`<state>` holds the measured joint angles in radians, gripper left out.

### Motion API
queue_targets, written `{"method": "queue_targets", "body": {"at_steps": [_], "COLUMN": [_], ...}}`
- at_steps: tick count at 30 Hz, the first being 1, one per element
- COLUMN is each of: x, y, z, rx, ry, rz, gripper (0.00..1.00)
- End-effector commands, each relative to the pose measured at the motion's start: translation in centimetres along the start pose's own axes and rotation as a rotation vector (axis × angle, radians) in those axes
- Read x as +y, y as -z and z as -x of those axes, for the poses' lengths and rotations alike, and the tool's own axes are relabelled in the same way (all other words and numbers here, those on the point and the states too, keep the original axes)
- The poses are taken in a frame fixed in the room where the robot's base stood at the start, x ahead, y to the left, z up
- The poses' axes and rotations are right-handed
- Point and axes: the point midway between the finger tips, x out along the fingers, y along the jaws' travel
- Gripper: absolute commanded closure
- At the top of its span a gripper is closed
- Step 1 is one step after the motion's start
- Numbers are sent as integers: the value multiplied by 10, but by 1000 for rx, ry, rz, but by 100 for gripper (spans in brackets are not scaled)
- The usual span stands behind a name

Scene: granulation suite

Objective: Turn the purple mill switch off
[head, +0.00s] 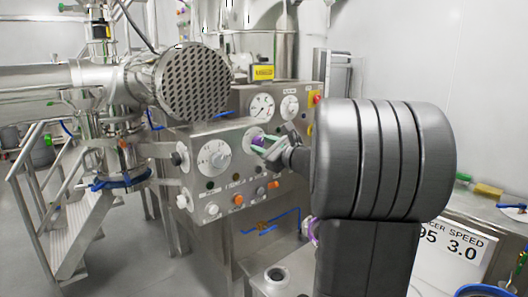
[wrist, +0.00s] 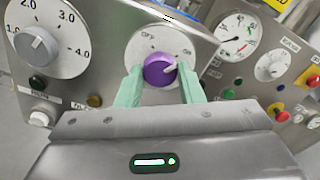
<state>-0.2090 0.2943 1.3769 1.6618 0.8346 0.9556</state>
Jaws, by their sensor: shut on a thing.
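The purple mill switch (wrist: 159,71) is a round knob on a pale round dial plate (wrist: 151,42) in the wrist view. Its light pointer mark points right and slightly up, toward the right-hand label, which is small and seems to read ON; the left one seems to read OFF. My gripper (wrist: 162,78) has its pale green fingers on either side of the knob and is shut on it. In the head view the purple switch (head: 257,141) is small and partly covered by my gripper (head: 262,146) at the steel panel.
Left of the switch is a large numbered dial (wrist: 45,45), also in the head view (head: 213,158). A gauge (wrist: 237,37), a smaller knob (wrist: 271,66), and red and green buttons sit to the right. A perforated steel drum end (head: 195,82) juts out above the panel.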

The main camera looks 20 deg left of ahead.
Motion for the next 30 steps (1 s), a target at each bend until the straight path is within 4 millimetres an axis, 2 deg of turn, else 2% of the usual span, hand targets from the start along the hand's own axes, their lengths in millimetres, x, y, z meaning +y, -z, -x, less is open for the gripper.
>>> {"method": "queue_targets", "body": {"at_steps": [4,30], "x": [3,3], "y": [6,6], "z": [0,0], "rx": [-2,-1], "ry": [1,0], "rz": [127,952], "gripper": [89,89]}}
